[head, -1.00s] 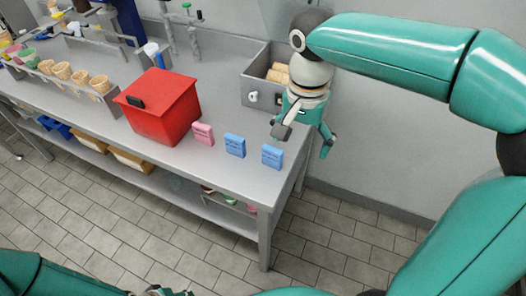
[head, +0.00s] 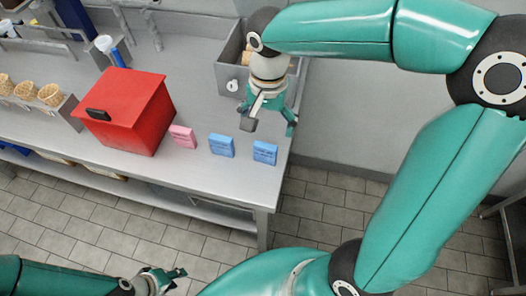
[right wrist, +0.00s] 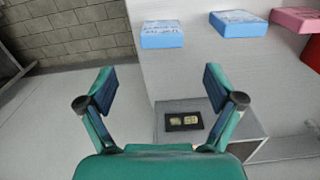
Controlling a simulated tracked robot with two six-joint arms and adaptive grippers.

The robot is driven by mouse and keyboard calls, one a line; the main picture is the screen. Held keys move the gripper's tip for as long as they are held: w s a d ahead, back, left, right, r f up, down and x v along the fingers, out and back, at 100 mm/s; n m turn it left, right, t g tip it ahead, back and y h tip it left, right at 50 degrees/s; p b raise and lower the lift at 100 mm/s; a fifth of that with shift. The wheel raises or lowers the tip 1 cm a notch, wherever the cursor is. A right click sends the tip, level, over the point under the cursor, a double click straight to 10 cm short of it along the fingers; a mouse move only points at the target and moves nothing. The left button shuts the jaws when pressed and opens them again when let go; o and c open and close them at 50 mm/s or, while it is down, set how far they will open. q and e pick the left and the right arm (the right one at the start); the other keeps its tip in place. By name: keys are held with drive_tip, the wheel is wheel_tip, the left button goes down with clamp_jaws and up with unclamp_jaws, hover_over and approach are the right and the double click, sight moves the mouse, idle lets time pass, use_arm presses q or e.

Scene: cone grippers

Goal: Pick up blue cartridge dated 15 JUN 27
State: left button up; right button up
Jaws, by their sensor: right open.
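Two blue cartridges stand near the table's front right corner: a left one (head: 222,146) and a right one (head: 265,153). Their printed dates are too small to read. In the right wrist view the right one (right wrist: 162,36) is nearest, and the left one (right wrist: 238,25) is beyond it. My right gripper (head: 269,128) is open and empty, pointing down just behind the right blue cartridge and apart from it. Its spread fingers (right wrist: 160,88) also show in the right wrist view. My left gripper (head: 174,279) is low in the head view, away from the table; its jaws are unclear.
A pink cartridge (head: 183,136) stands left of the blue ones, beside a red lidded box (head: 128,112). A grey metal bin (head: 231,76) is behind my right gripper. Cones in a holder (head: 50,95) are at the far left. The table top (head: 190,170) is clear in front.

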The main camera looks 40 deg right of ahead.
sight(265, 145)
wheel_tip(265, 145, down, 4)
drive_tip(key=shift+s+r, duration=0.1)
drive_tip(key=shift+r, duration=0.1)
drive_tip(key=shift+a+f+p, duration=0.15)
drive_tip(key=shift+f, duration=1.25)
drive_tip(key=shift+a+f+p, duration=0.1)
drive_tip(key=shift+f+p, duration=0.05)
drive_tip(key=shift+f, duration=1.25)
drive_tip(key=c, duration=1.3)
drive_tip(key=shift+r, duration=0.15)
